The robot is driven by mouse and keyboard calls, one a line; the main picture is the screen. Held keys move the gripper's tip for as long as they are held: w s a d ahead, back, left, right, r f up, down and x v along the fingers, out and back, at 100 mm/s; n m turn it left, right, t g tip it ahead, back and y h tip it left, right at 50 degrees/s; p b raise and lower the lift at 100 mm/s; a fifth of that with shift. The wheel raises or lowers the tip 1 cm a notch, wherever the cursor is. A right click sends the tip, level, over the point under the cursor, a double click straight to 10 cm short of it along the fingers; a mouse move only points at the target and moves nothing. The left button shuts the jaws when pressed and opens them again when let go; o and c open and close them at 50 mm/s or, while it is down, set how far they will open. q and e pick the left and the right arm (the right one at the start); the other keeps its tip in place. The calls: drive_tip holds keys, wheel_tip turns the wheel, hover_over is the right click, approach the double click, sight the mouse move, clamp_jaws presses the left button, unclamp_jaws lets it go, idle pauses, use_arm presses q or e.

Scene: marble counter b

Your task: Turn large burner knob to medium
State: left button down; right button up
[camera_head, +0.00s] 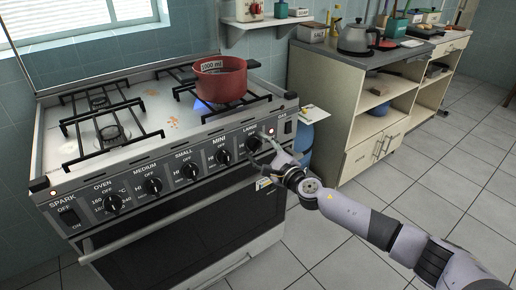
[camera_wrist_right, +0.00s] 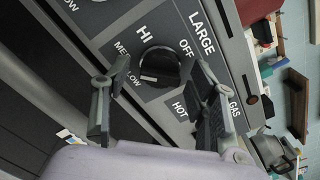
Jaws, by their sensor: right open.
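The large burner knob (camera_head: 253,144) is a black round knob at the right of the stove's front panel. In the right wrist view the knob (camera_wrist_right: 160,67) sits among the labels OFF, HI, MED, LOW and HOT, under the word LARGE. A pale mark on it lies on the side toward LOW; its exact setting is hard to tell. My right gripper (camera_head: 264,147) is at the knob. In the wrist view its two fingers (camera_wrist_right: 162,76) are open, one on each side of the knob, with gaps visible. My left gripper is not in view.
The other knobs, such as the mini knob (camera_head: 223,157), line the panel to the left. A cabinet (camera_head: 362,115) stands right of the stove, past a gap.

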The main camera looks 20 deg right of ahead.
drive_tip(key=m, duration=0.6)
drive_tip(key=shift+m, duration=0.4)
drive_tip(key=m, duration=0.3)
drive_tip(key=shift+m, duration=0.3)
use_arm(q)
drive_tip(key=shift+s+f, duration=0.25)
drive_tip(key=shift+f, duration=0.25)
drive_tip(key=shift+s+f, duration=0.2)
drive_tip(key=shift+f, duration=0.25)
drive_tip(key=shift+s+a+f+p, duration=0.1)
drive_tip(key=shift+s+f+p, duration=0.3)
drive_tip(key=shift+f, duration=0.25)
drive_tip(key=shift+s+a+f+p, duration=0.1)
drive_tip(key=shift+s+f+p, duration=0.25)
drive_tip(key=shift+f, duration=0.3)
use_arm(e)
drive_tip(key=v, duration=0.7)
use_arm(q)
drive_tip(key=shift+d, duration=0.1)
